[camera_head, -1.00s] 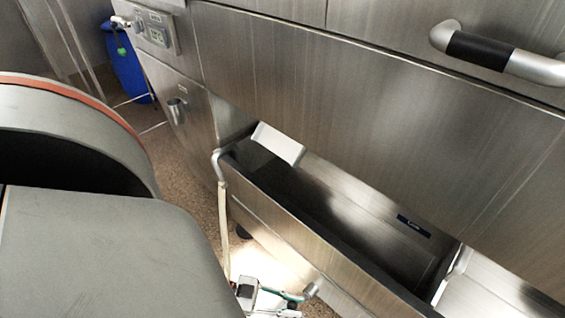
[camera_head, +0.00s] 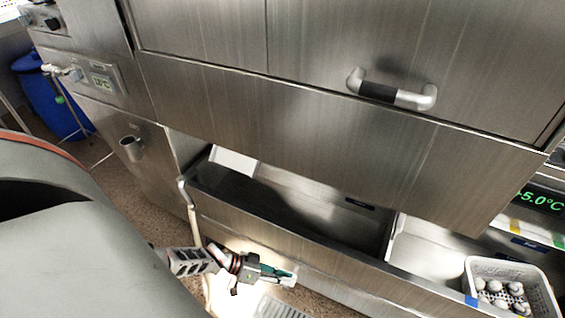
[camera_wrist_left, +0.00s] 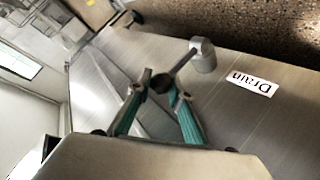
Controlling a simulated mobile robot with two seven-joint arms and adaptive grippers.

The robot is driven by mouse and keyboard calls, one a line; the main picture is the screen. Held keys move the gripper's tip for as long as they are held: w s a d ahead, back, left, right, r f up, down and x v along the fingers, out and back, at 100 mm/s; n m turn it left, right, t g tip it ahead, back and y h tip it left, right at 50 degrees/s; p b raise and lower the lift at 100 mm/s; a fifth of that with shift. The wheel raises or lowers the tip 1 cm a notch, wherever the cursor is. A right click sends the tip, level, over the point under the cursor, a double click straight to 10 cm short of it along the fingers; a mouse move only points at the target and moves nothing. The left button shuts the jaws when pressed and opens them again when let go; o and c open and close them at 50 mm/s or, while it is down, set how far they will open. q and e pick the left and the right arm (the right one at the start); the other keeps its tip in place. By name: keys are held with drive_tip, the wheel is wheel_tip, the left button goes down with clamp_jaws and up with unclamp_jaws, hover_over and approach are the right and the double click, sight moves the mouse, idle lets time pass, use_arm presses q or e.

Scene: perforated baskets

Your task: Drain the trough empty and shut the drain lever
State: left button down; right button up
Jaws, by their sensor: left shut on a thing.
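The long steel trough (camera_head: 330,262) runs along the foot of the steel machine in the head view. Its left compartment looks dark inside, and I cannot tell whether liquid is in it. My left gripper (camera_head: 284,272) is at the trough's front face, low down. In the left wrist view its teal fingers (camera_wrist_left: 162,92) are closed around the dark-ended part of the grey drain lever (camera_wrist_left: 203,57). The lever's thick round end points away from the fingers, beside a white "Drain" label (camera_wrist_left: 252,83). My right gripper is not in view.
A pipe (camera_head: 188,200) stands at the trough's left end. A floor grate (camera_head: 275,308) lies below the gripper. A white perforated basket (camera_head: 545,300) with several pale round things is at the right. A blue barrel (camera_head: 60,122) stands at the far left.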

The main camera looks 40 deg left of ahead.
use_arm(q)
drive_tip(key=shift+w+a, duration=0.25)
drive_tip(key=shift+w, duration=0.1)
drive_tip(key=c, duration=1.8)
unclamp_jaws()
drive_tip(key=shift+f, duration=0.1)
drive_tip(key=shift+d, duration=0.1)
drive_tip(key=v, duration=1.2)
